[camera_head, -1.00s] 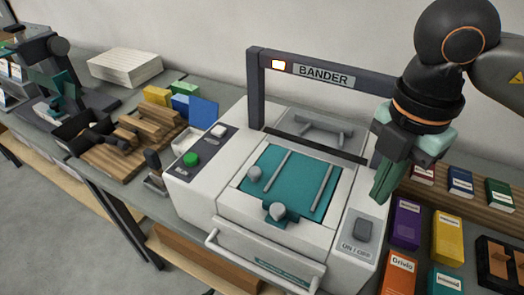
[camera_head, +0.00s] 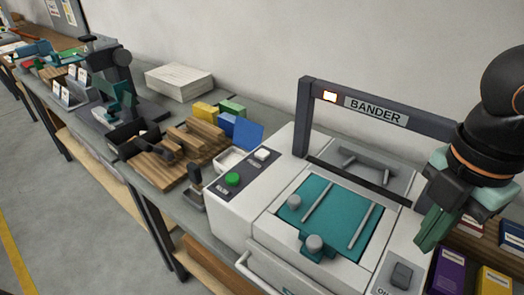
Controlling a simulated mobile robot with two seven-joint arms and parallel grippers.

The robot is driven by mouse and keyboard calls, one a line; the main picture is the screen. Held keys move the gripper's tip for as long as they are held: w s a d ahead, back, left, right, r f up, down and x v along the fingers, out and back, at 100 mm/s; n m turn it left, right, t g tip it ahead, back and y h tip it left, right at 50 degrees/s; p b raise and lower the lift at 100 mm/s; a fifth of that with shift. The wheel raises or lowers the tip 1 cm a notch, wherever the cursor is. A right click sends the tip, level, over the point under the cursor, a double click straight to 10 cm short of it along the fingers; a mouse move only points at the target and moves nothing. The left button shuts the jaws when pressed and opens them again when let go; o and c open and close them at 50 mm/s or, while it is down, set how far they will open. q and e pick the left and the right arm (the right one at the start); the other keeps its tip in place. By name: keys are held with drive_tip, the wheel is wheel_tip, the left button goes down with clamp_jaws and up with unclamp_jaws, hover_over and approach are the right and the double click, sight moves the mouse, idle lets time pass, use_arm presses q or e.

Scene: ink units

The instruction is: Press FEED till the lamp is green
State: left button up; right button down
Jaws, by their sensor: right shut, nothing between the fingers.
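The white bander (camera_head: 284,190) stands on the bench, with a teal top plate (camera_head: 335,212) and a dark arch labelled BANDER. A grey ON/OFF switch (camera_head: 401,274) sits at the front right. My right gripper (camera_head: 430,238) is shut and empty, over the machine's right side, apart from the buttons. My left gripper is out of view.
Left of the bander are a wooden board with blocks (camera_head: 160,163), a blue card (camera_head: 247,135) and a small stand (camera_head: 194,188). A paper stack (camera_head: 178,82) lies behind. Coloured boxes, including a purple one (camera_head: 449,272), stand at the right. The arch rises over the machine.

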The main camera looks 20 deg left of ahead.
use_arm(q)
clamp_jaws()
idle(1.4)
